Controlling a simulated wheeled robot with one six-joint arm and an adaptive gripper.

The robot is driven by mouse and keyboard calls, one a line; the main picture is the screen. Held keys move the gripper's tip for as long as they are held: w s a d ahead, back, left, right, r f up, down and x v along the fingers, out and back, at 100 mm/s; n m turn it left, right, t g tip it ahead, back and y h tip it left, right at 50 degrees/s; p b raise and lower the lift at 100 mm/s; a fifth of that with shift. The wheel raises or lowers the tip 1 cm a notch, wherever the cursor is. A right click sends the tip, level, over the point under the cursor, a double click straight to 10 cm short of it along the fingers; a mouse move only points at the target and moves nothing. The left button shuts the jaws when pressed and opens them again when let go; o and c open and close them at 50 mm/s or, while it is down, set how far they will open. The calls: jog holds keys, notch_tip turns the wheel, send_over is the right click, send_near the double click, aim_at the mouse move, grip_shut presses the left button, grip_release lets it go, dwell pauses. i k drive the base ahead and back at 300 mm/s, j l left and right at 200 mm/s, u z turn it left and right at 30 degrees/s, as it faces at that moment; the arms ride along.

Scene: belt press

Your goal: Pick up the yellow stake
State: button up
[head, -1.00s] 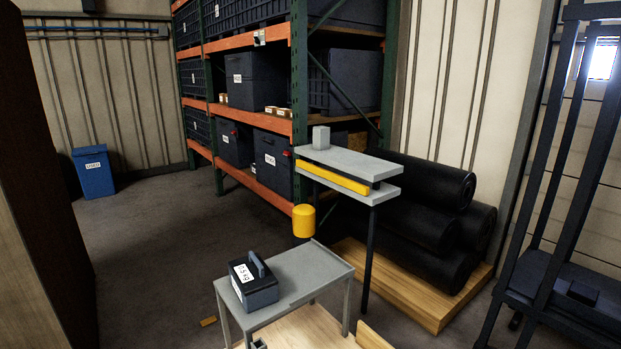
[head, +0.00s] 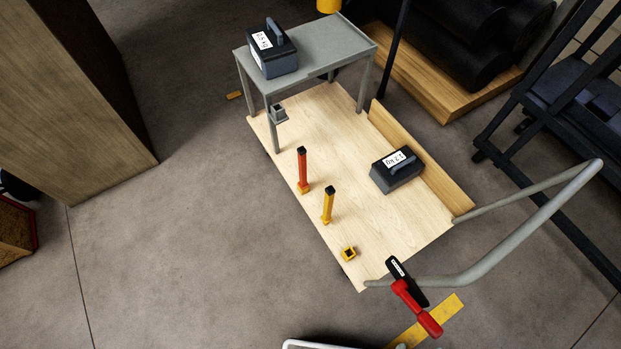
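The yellow stake (head: 328,207) stands upright on the light wooden deck (head: 350,205) of a cart, near its left edge. It has a dark top and sits at a small yellow base. An orange-red stake (head: 303,172) stands just behind it, also dark-topped. A small empty-looking yellow socket (head: 348,254) is in front, near the deck's front corner. A grey square socket (head: 278,113) is at the back left, by the table leg. My gripper is not in view.
A grey table (head: 315,55) holds a black weight box (head: 271,50). Another weight box (head: 397,170) lies on the deck's right. A grey push handle (head: 530,220) rises at the front right, with a red-black clamp (head: 411,295). Floor left of the deck is clear.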

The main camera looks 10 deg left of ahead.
aim_at(329, 197)
jog(key=k+j+u, duration=0.15)
jog(key=k+u, duration=0.2)
jog(key=i+j+z, duration=0.15)
jog(key=j, duration=0.2)
jog(key=i+j+z, duration=0.1)
jog(key=i+j, duration=0.15)
jog(key=j, duration=0.15)
jog(key=i+j+z, duration=0.15)
jog(key=j, duration=0.2)
jog(key=i+j+z, duration=0.1)
jog(key=j, duration=0.3)
jog(key=i+j+z, duration=0.15)
jog(key=j, duration=0.3)
jog(key=i+j+z, duration=0.1)
jog(key=j, duration=0.35)
jog(key=i+j+z, duration=0.15)
jog(key=j, duration=0.3)
jog(key=i, duration=0.05)
